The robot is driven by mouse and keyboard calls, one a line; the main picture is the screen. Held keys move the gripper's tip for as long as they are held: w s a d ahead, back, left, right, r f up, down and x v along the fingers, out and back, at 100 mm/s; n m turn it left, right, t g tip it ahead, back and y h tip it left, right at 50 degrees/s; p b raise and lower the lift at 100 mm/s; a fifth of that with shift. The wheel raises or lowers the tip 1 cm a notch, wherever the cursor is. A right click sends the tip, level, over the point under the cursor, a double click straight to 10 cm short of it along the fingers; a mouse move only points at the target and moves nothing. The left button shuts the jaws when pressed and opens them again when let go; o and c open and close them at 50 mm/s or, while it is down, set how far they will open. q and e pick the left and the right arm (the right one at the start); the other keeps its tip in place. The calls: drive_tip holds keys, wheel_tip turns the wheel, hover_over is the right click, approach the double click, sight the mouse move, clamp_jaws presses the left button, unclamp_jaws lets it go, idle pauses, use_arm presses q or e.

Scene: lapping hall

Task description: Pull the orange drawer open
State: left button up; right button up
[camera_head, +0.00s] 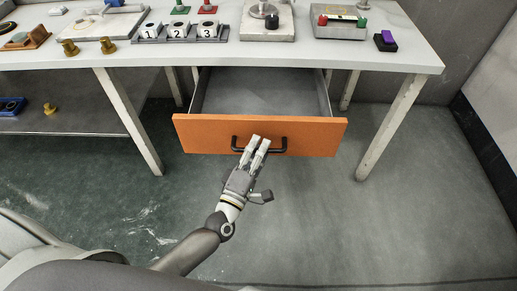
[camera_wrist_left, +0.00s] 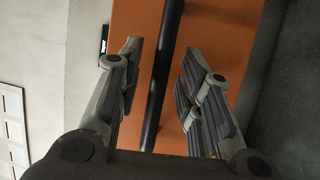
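The orange drawer (camera_head: 205,133) stands out from under the white table, pulled partly open, and its grey inside (camera_head: 258,95) looks empty. Its black bar handle (camera_head: 274,151) runs across the front and also shows in the left wrist view (camera_wrist_left: 157,75). My left gripper (camera_head: 259,142) is at the middle of the handle. In the left wrist view its fingers (camera_wrist_left: 160,62) are apart, one on each side of the bar, with gaps between bar and pads. The orange front (camera_wrist_left: 225,35) lies behind the fingers. My right gripper is not in view.
The white table (camera_head: 405,45) carries a rack with numbered white blocks (camera_head: 178,31), brass knobs (camera_head: 107,46), a grey box (camera_head: 340,30) and a purple-black block (camera_head: 385,41). Table legs (camera_head: 390,125) stand either side. A low shelf (camera_head: 75,122) is at left. The floor before the drawer is clear.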

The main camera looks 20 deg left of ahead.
use_arm(q)
drive_tip(key=v, duration=1.2)
idle(0.3)
